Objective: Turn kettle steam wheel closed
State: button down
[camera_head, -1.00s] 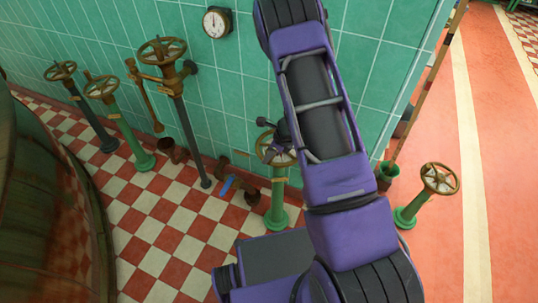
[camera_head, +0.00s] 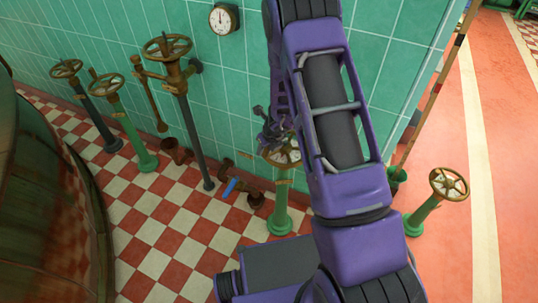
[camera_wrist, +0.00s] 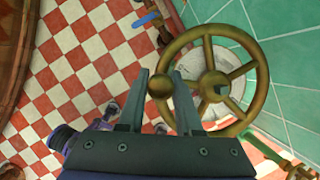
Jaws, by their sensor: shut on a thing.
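A brass spoked handwheel (camera_head: 287,157) tops a green pedestal (camera_head: 280,208) near the tiled wall; my arm partly covers it in the head view. In the wrist view the wheel (camera_wrist: 208,42) is large, right of centre, with a round brass knob (camera_wrist: 160,87) on the left of its rim. My gripper (camera_wrist: 160,75) has one finger on each side of this knob and is shut on it. In the head view my gripper (camera_head: 270,130) is small and dark, at the wheel's upper left.
Other valve wheels stand at the left (camera_head: 103,83), at the back (camera_head: 167,48) and at the right (camera_head: 449,184). Pipe fittings (camera_head: 238,193) lie on the checkered floor (camera_head: 160,235) by the wall. A large dark vessel (camera_head: 40,190) fills the left edge.

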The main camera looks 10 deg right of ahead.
jog(key=w+m, duration=0.1)
jog(key=w+m+h, duration=0.1)
jog(key=shift+w+a+r+m, duration=0.1)
jog(key=shift+w+a+m, duration=0.05)
jog(key=shift+a+m, duration=0.2)
jog(key=w+m, duration=0.1)
jog(key=m, duration=0.1)
jog(key=w+m+h+p, duration=0.1)
jog(key=shift+w+d+m+h, duration=0.2)
jog(key=shift+w+m+h, duration=0.1)
jog(key=shift+m, duration=0.05)
jog(key=w+m, duration=0.1)
jog(key=m+p, duration=0.1)
jog(key=shift+w+d+m+h, duration=0.3)
jog(key=shift+w+h, duration=0.05)
jog(key=shift+h, duration=0.05)
jog(key=shift+w+d+m+g+h, duration=0.15)
jog(key=shift+w+d+m+h, duration=0.2)
jog(key=shift+m, duration=0.4)
jog(key=shift+w+d+m+g+h, duration=0.15)
jog(key=shift+w+d+m, duration=0.15)
jog(key=shift+w+m, duration=0.35)
jog(key=shift+s+d, duration=0.1)
jog(key=c, duration=0.6)
grip_release()
jog(key=p+v, duration=0.2)
jog(key=v, duration=1.5)
jog(key=shift+r+p, duration=0.15)
jog(key=shift+p, duration=0.25)
